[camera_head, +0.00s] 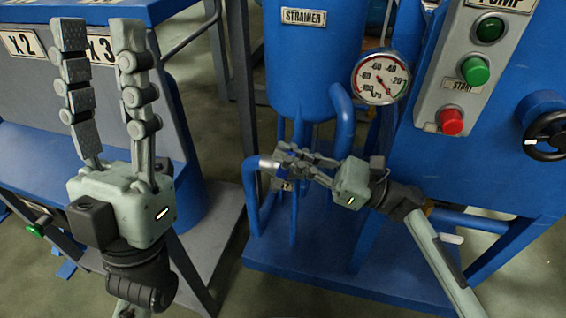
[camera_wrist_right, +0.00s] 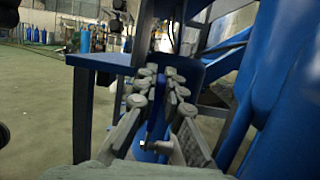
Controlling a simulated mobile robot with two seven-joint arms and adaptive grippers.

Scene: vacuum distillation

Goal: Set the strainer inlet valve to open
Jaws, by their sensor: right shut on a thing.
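The blue strainer (camera_head: 312,55) hangs with its nameplate on the front, and blue pipes run below it. The strainer inlet valve (camera_head: 267,163) sits on the bent blue pipe at lower left of the strainer; a silver end shows beside the fingers. My right gripper (camera_head: 284,160) is shut on the valve's handle, which the fingers mostly hide. In the right wrist view a narrow blue piece (camera_wrist_right: 155,122) shows between the fingers of this gripper (camera_wrist_right: 162,78). Whether the valve is open cannot be told. My left gripper (camera_head: 98,38) is open and empty, raised at the left.
A pressure gauge (camera_head: 381,77) stands right of the strainer. The pump panel has a green button (camera_head: 475,71) and a red button (camera_head: 451,121). A black handwheel (camera_head: 549,133) is at the far right. A blue bench (camera_head: 30,95) stands left; grey floor lies between.

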